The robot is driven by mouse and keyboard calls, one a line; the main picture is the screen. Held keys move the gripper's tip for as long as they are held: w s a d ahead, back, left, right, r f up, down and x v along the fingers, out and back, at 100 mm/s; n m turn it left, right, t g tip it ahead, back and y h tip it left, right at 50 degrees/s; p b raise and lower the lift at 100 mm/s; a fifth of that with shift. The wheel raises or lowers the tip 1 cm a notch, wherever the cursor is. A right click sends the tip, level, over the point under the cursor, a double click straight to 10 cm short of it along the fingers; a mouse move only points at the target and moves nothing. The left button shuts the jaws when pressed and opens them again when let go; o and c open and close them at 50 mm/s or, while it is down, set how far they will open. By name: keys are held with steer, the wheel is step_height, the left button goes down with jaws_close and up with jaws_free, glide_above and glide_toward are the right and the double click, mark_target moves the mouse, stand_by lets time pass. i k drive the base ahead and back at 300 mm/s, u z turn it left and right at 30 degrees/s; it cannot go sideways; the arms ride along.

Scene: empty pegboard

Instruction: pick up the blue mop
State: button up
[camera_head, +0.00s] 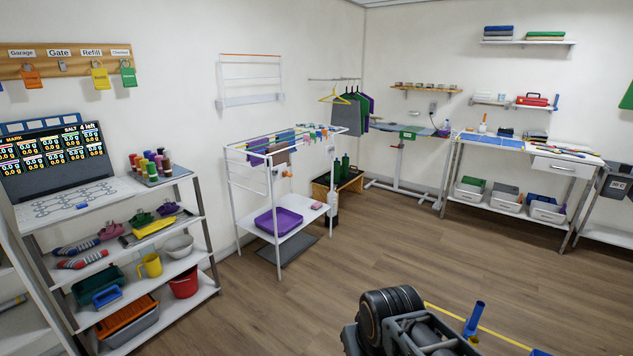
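No blue mop can be told for certain. A thin yellow pole (500,337) runs slantwise at the bottom right, beside a dark part of my own arm. A small blue piece (540,352) shows at its lower right end, cut by the picture's edge. A blue upright cylinder (474,319) stands in front of the pole's line. I cannot tell whether the pole and these blue parts are one thing or whether they touch my arm. My gripper's fingertips do not show.
A white drying rack (247,200) stands mid-left, with a purple basin (279,221) on its lower shelf. A loaded shelf unit (150,318) is at the left. A workbench (470,170) stands at the right wall.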

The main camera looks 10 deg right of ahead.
mark_target(471, 326)
steer(key=z, duration=0.2)
steer(key=i, duration=2.9)
steer(key=z, duration=1.45)
steer(key=i, duration=1.35)
steer(key=z, duration=1.6)
steer(key=i, duration=0.65)
steer(key=z, duration=0.35)
